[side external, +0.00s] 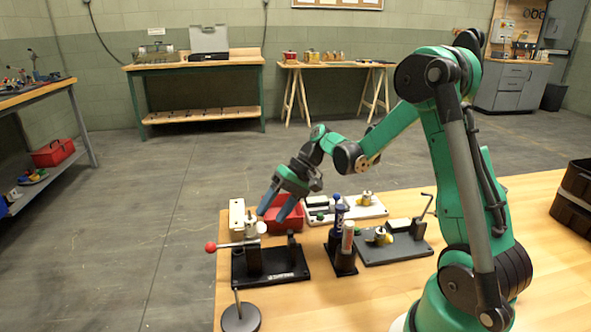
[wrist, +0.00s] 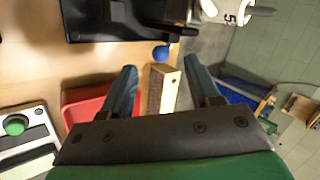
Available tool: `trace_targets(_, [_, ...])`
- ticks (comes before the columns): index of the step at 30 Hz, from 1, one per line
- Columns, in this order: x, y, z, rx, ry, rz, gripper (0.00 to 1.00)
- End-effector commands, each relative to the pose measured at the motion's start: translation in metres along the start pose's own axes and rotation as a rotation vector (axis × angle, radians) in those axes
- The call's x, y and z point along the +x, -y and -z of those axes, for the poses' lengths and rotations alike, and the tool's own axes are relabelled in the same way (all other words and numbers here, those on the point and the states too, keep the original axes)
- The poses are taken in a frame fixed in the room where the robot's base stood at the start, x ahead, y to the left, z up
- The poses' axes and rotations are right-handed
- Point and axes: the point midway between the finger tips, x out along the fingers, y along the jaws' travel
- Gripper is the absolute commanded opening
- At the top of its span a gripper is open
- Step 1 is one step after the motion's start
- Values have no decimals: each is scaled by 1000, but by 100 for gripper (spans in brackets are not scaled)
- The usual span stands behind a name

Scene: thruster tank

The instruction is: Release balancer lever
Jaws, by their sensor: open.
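The balancer (side external: 270,270) has a black base and upright on the table's left part. Its lever (side external: 232,245) is a thin bar with a red knob (side external: 211,247) at the left end. A pale cylindrical piece sits by the lever (side external: 256,228). My gripper (side external: 273,216) points down behind it and is open with nothing held. In the wrist view, my gripper's fingers (wrist: 159,68) are spread, with a small blue ball (wrist: 160,53) showing between the tips. A black base (wrist: 120,20) and a white piece marked 5 (wrist: 232,12) show at the top.
A red bin (side external: 290,226) and a pale block (side external: 237,216) lie close to my gripper. A black stand with upright cylinders (side external: 345,262) is right of the balancer, then a grey board (side external: 395,250). A white board (side external: 375,211) lies behind. The front table area is mostly clear.

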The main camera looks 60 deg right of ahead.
Motion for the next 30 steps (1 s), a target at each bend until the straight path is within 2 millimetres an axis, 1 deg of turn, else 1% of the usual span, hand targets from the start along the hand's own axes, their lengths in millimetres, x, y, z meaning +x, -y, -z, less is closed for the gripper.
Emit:
trace_targets(2, [-1, -1, -1, 72, -18, 20, 56])
trace_targets(5, [6, -1, -1, 104, -23, 30, 56])
trace_targets(12, [40, 0, 0, 101, -21, 29, 56])
trace_targets(15, [50, 1, 0, 101, -21, 28, 56])
trace_targets(18, [54, 1, 0, 101, -22, 28, 56])
trace_targets(24, [55, 1, 0, 101, -22, 28, 56])
trace_targets(25, [54, 1, 0, 101, -22, 28, 53])
trace_targets(26, [54, 1, 0, 101, -22, 28, 44])
trace_targets(27, [54, 1, 0, 101, -22, 28, 33])
trace_targets(29, [54, 1, 0, 101, -22, 28, 16])
trace_targets(30, [54, 1, 0, 101, -22, 28, 5])
